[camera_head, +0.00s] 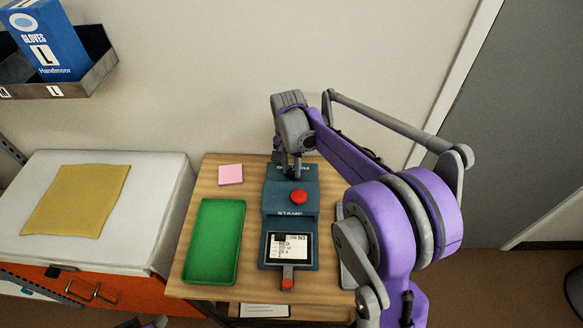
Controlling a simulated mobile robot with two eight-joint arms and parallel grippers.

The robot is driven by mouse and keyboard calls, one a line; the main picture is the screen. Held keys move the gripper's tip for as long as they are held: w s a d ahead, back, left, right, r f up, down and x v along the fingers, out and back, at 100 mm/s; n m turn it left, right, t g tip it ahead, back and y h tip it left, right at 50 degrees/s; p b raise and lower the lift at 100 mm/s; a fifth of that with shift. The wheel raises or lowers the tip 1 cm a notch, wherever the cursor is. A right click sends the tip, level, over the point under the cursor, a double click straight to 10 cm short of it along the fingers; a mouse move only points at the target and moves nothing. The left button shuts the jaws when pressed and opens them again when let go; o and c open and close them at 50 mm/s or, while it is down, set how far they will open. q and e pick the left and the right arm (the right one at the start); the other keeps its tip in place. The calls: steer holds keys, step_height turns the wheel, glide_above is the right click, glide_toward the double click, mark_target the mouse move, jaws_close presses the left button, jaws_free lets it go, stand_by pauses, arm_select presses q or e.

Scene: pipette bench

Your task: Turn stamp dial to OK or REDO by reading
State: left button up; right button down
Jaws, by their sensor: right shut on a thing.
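The dark teal stamp unit (271,203) stands on the wooden bench, with the word STAMP on its front. A round red knob (298,197) sits on its top, clear of my gripper. A card (289,246) with dark print lies in its front tray; the print is too small to read surely. A red-tipped lever (287,283) sticks out at the front. My right gripper (292,174) points down at the back of the unit, over a partly covered white label. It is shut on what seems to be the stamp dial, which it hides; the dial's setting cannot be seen.
A green tray (212,243) lies left of the unit, with a pink note pad (230,174) behind it. A grey flat thing (347,262) is partly hidden by my right arm. A white case (155,215) with a yellow cloth (75,199) stands farther left.

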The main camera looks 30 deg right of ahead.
steer(key=n, duration=0.4)
steer(key=shift+n, duration=1.9)
steer(key=c, duration=0.6)
jaws_free()
